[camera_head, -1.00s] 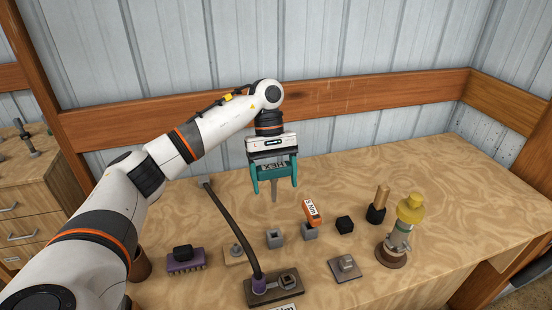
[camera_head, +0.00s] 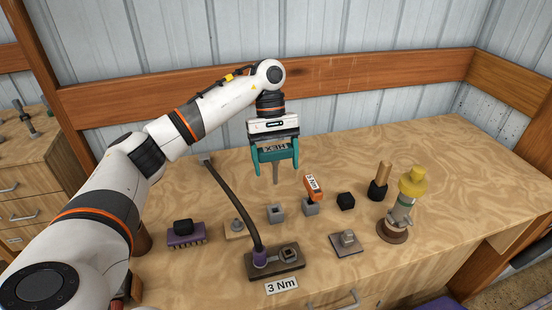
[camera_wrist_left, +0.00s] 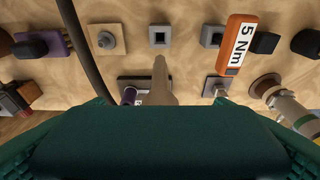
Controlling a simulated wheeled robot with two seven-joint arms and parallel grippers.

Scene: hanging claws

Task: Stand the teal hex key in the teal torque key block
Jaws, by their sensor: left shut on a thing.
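The teal hex key has a wide teal handle (camera_head: 275,155) marked HEX and a grey shaft (camera_head: 276,174) pointing down. My left gripper (camera_head: 274,141) is shut on the handle and holds the key upright above the bench. In the left wrist view the handle (camera_wrist_left: 160,142) fills the bottom and the shaft (camera_wrist_left: 162,80) points away from me. A grey block with an empty square hole (camera_head: 275,213) stands below the shaft tip, clear of it; it also shows in the left wrist view (camera_wrist_left: 159,36). I see no teal on any block. My right gripper is out of view.
An orange 5 Nm key (camera_head: 313,188) stands in a grey block (camera_head: 310,208) just right. A long dark bar (camera_head: 232,203) rises from the 3 Nm base (camera_head: 289,262) at the left. A black block (camera_head: 346,201) and yellow-topped stand (camera_head: 392,230) are farther right.

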